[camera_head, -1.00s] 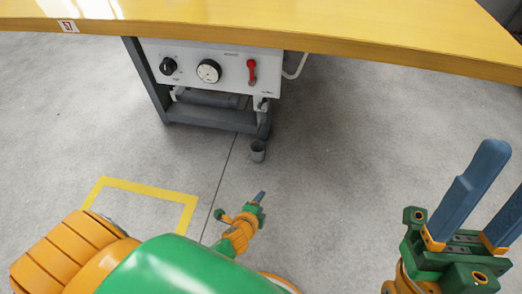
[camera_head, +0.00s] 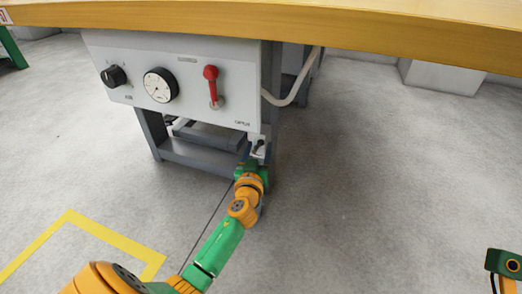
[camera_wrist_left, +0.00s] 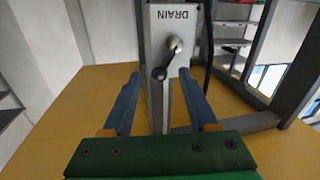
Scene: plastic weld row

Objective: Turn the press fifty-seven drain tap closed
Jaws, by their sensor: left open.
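The drain tap (camera_wrist_left: 174,44) shows in the left wrist view on a pale plate marked DRAIN, which appears upside down. My left gripper (camera_wrist_left: 160,78) is open, with one blue finger on each side of the knob and visible gaps. In the head view the tap (camera_head: 259,147) is small, at the panel's lower right corner, with my left gripper (camera_head: 253,163) just below it, fingers mostly hidden. Part of my right gripper (camera_head: 505,265) shows at the right edge; its fingers are out of view.
The press panel (camera_head: 130,55) carries a black knob (camera_head: 114,76), a dial (camera_head: 160,85) and a red lever (camera_head: 211,86), under a yellow bench top (camera_head: 380,35). A pale hose (camera_head: 296,95) hangs right of it. Floor to the right is clear.

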